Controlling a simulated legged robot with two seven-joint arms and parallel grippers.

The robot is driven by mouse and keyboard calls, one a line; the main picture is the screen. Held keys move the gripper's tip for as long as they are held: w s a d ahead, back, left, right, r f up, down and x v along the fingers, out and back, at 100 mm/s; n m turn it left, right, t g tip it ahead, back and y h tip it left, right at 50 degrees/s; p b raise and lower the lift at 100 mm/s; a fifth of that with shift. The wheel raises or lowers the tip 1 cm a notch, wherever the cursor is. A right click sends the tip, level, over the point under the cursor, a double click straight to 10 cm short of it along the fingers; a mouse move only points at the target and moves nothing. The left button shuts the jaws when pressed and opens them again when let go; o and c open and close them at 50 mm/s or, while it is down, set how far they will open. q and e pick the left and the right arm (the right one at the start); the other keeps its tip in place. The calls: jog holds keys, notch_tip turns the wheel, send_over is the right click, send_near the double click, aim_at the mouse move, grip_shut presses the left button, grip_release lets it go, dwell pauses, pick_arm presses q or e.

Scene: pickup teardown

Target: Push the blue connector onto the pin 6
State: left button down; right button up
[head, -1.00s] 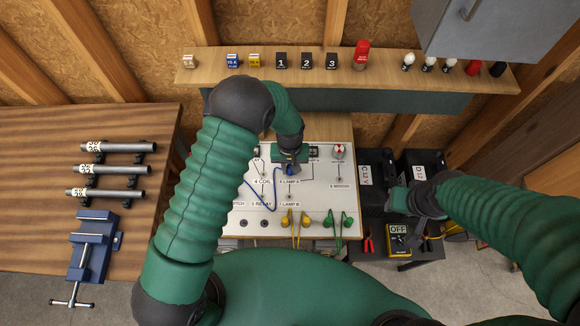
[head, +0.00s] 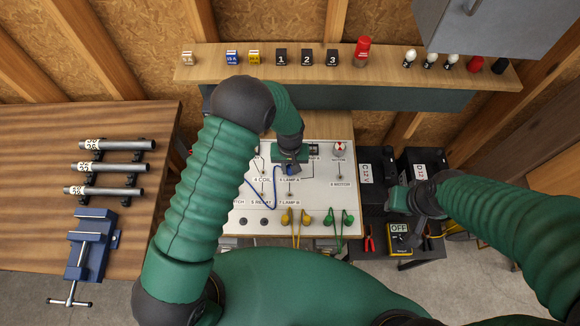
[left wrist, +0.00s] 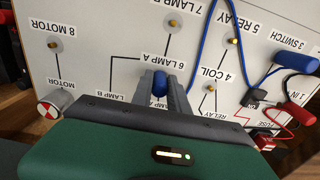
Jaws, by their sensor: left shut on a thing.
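The blue connector (left wrist: 160,85) is held between the two grey fingers of my left gripper (left wrist: 161,92), which is shut on it. In the head view the blue connector (head: 290,170) shows just below my left gripper (head: 290,166), over the white panel (head: 327,205). The label "6 LAMP A" (left wrist: 120,62) lies beside the fingers in the left wrist view. Pin 6 itself is hidden behind the connector and fingers, so I cannot tell whether they touch. My right gripper (head: 400,201) is beside the panel near the black batteries; its fingers are not clear.
A blue wire (head: 273,197) loops over the panel. Another blue connector (left wrist: 296,62) and a red connector (left wrist: 299,116) sit near the panel's edge. Yellow clips (head: 295,217) and green clips (head: 341,217) stand along the front. A yellow meter (head: 399,239) is at right.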

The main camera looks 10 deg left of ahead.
pick_arm(q)
jog(key=shift+f, duration=0.1)
jog(key=c, duration=1.2)
grip_release()
notch_tip(320, 180, up, 17)
jog(key=b, duration=0.3)
jog(key=s+a+f+m+t+b, duration=0.2)
jog(key=s+a, duration=0.7)
jog(key=s, duration=0.5)
jog(key=shift+s+a+f+t+b, duration=0.2)
jog(key=shift+f+t+b, duration=0.1)
jog(key=shift+b, duration=0.25)
